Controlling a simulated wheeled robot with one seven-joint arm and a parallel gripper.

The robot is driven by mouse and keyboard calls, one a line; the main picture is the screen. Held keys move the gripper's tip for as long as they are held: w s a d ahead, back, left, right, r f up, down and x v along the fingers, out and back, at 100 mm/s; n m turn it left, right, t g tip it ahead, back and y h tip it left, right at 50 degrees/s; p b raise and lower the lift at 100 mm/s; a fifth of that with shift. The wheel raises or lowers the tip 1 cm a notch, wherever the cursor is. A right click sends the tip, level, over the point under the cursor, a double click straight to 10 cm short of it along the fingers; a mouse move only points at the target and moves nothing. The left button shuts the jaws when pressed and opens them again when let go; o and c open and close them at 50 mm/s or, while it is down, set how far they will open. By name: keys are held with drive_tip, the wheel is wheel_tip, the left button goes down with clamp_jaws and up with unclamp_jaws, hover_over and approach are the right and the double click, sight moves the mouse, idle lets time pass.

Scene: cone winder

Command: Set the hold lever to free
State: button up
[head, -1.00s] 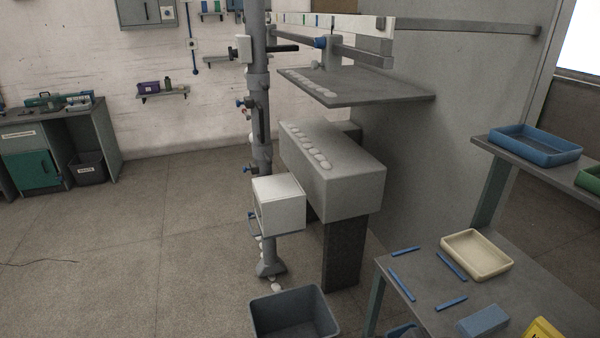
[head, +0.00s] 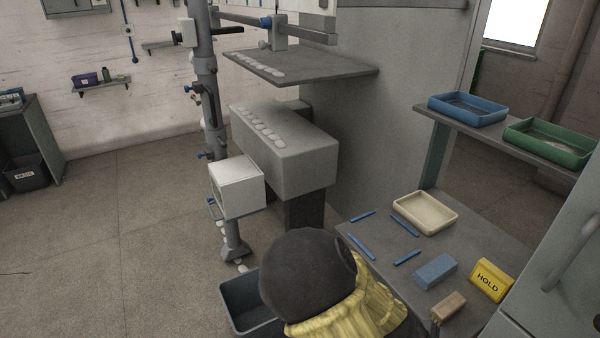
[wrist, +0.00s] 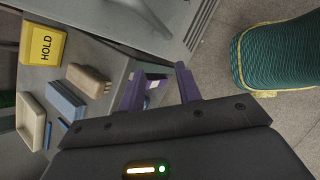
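No part in view is labelled as the hold lever. On the machine's grey column in the head view are a dark upright handle (head: 208,108) and small blue-knobbed fittings (head: 190,89), with another blue knob (head: 203,155) lower down. Which of them is the hold lever, and its setting, I cannot tell. A yellow block marked HOLD (head: 491,280) stands on the bench and also shows in the wrist view (wrist: 42,44). My gripper (wrist: 160,72) has its two purple fingers apart, with nothing visibly held. It is away from the column, which the wrist view does not show.
A dark rounded shape over yellow ribbed cloth (head: 318,275), perhaps a person, blocks the foreground. A teal form with yellow trim (wrist: 280,55) is close in the wrist view. The bench (head: 375,262) holds a cream tray (head: 425,212). A grey bin (head: 240,308) stands below the column.

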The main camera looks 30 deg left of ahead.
drive_tip(key=s+d+r+m+y+p, duration=0.1)
drive_tip(key=s+d+r+m+y, duration=0.1)
drive_tip(key=r+m, duration=0.6)
drive_tip(key=s+d+r+m+y+p, duration=0.2)
drive_tip(key=s+d+r+m+y, duration=0.1)
drive_tip(key=r+m, duration=0.5)
drive_tip(key=shift+d+r+m+y+p, duration=0.15)
drive_tip(key=shift+d+m+y+p, duration=0.2)
drive_tip(key=shift+m+y, duration=0.6)
drive_tip(key=shift+d, duration=0.1)
